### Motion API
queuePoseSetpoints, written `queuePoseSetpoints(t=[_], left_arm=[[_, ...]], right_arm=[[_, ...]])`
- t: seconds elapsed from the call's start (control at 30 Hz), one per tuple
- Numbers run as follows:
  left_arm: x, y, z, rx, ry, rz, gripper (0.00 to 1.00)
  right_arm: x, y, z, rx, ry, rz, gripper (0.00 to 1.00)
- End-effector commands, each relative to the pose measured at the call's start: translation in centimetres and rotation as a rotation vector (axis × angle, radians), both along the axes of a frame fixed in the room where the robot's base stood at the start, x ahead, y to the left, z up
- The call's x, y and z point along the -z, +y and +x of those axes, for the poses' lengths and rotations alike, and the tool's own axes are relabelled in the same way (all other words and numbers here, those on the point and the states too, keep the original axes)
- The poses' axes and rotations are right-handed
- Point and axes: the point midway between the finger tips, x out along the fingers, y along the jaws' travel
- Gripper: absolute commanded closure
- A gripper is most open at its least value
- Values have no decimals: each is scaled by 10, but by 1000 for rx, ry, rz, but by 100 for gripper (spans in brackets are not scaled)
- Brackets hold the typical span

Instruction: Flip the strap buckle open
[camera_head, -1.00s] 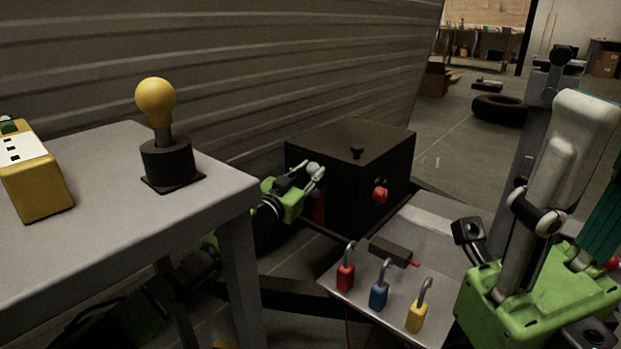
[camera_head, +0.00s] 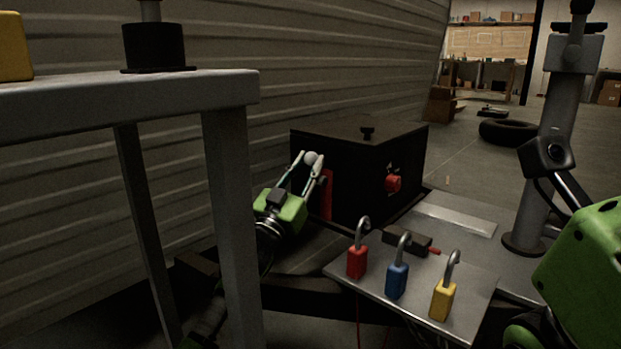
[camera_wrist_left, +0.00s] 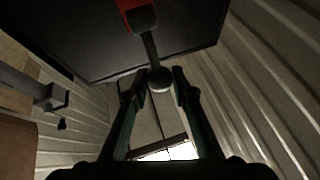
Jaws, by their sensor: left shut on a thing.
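A black box (camera_head: 351,155) stands behind the metal plate, near the corrugated wall. On its left face is a red part (camera_head: 327,196), which also shows in the left wrist view (camera_wrist_left: 135,14). There a dark rod (camera_wrist_left: 151,47) runs from it to a grey ball (camera_wrist_left: 160,80). My left gripper (camera_head: 312,164) is beside that face, its two fingers shut around the ball (camera_head: 311,158); its fingertips also flank the ball in the wrist view (camera_wrist_left: 159,88). I cannot make out a strap. A green part of my right arm is at the right edge; its fingers are not in view.
A grey table (camera_head: 232,88) stands close on the left, its leg near my left arm. Red (camera_head: 357,263), blue (camera_head: 397,281) and yellow (camera_head: 442,301) padlocks stand on a metal plate (camera_head: 465,285) in front of the box. A red knob (camera_head: 392,184) sticks out of the box's right face.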

Motion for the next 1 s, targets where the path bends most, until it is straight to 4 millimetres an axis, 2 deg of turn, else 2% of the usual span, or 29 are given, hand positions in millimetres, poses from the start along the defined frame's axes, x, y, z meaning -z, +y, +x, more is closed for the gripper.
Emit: queuePoseSetpoints(t=[0.03, 0.3, 0.83, 0.87, 0.9, 1.0], left_arm=[[8, 0, -1, -1, -15, -15, 100], [8, 3, -4, -1, -77, -56, 100], [6, 4, -5, -1, -92, -67, 100], [6, 4, -5, -1, -92, -67, 71], [6, 4, -5, -1, -92, -67, 61], [6, 4, -5, -1, -92, -67, 59]], right_arm=[[12, 0, 0, 0, 0, 0, 60], [28, 0, 0, 0, -1, -1, 60], [30, 0, 0, 0, -1, -1, 60], [30, 0, 0, 0, -1, -1, 60], [30, 0, 0, 0, -1, -1, 60], [30, 0, 0, 0, 0, -1, 60]])
